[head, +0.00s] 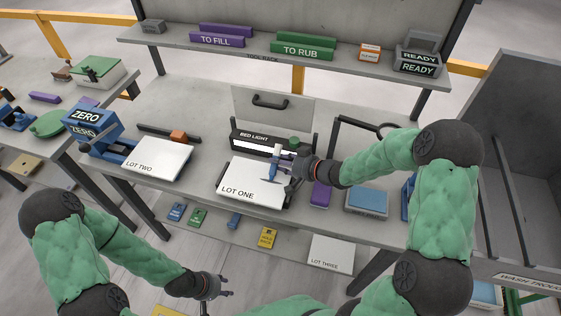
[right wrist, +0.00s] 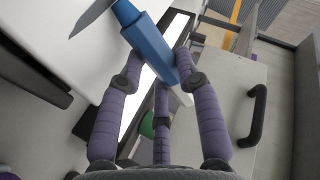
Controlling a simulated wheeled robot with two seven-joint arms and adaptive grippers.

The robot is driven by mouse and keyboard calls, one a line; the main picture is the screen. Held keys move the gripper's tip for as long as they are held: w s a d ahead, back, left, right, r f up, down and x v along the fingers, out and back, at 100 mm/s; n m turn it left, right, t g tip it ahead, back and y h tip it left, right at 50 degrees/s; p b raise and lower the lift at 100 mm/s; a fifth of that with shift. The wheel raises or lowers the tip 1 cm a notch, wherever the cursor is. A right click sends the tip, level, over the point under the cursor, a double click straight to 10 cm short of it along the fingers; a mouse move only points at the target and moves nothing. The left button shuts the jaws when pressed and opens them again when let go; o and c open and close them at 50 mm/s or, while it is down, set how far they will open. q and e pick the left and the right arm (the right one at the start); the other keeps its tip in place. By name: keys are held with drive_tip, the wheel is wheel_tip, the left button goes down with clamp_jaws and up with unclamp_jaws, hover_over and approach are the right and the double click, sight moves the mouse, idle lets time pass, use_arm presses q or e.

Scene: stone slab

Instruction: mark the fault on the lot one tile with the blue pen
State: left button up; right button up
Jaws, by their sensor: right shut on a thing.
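In the right wrist view the blue tool (right wrist: 148,48) has a thick body, a white end and a flat grey pointed tip, over a white surface. Whether the tip touches the tile cannot be told. My left gripper (head: 222,292) is empty, fingers apart, low in front of the bench.
The lot two tile (head: 158,160) lies at left beside the blue ZERO stand (head: 92,126). A purple block (head: 321,194) and blue pad (head: 367,200) lie right of lot one. The lot three tile (head: 331,253) and small coloured items lie on the lower shelf.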

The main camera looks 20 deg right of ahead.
drive_tip(key=shift+w+d+p, duration=0.55)
drive_tip(key=shift+w+p, duration=0.2)
drive_tip(key=shift+p, duration=0.55)
idle(1.6)
wheel_tip(320, 180, up, 7)
drive_tip(key=p, duration=0.7)
idle(0.3)
idle(0.4)
